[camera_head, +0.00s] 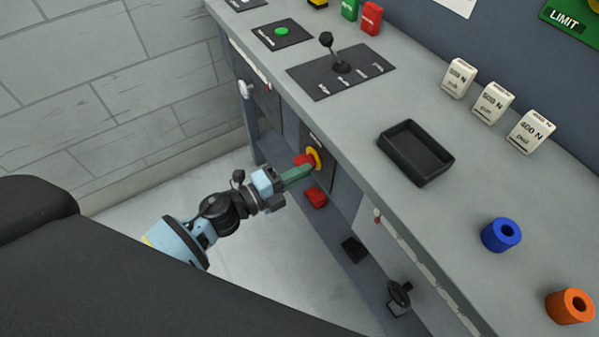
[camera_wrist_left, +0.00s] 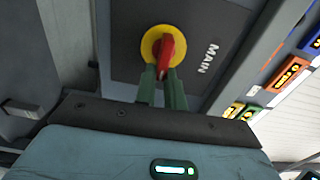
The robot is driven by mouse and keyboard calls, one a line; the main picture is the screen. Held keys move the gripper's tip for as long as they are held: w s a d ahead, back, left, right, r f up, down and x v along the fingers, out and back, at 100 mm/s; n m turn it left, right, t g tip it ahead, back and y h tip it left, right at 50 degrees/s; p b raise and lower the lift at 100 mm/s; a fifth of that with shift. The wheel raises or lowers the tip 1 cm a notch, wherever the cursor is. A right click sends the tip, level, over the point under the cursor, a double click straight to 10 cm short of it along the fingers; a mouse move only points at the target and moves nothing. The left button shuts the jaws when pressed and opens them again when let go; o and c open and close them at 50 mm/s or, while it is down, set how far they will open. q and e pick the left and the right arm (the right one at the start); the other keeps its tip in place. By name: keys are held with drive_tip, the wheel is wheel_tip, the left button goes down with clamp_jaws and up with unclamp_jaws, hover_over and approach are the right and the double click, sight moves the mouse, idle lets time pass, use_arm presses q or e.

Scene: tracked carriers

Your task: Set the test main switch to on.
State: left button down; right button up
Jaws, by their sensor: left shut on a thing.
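The main switch (camera_wrist_left: 168,47) is a red handle on a round yellow plate, on a dark panel marked MAIN in the left wrist view. In the head view the main switch (camera_head: 314,157) sits on the front face of the bench, below the top's edge. My left gripper (camera_head: 300,172) reaches it from the left with green fingers. In the left wrist view the left gripper (camera_wrist_left: 161,78) has its fingers on both sides of the red handle and is shut on it. The fingers hide part of the handle. My right gripper is not in view.
A red block-like part (camera_head: 315,198) is on the bench front just below the switch. The bench top carries a lever plate (camera_head: 341,70), a black tray (camera_head: 416,152), white weight blocks (camera_head: 492,102), a blue ring (camera_head: 501,235) and an orange ring (camera_head: 571,306). The floor left of the bench is clear.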

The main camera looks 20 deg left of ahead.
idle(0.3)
use_arm(q)
drive_tip(key=c, duration=1.5)
unclamp_jaws()
drive_tip(key=shift+b+v, duration=0.3)
drive_tip(key=shift+v, duration=3.65)
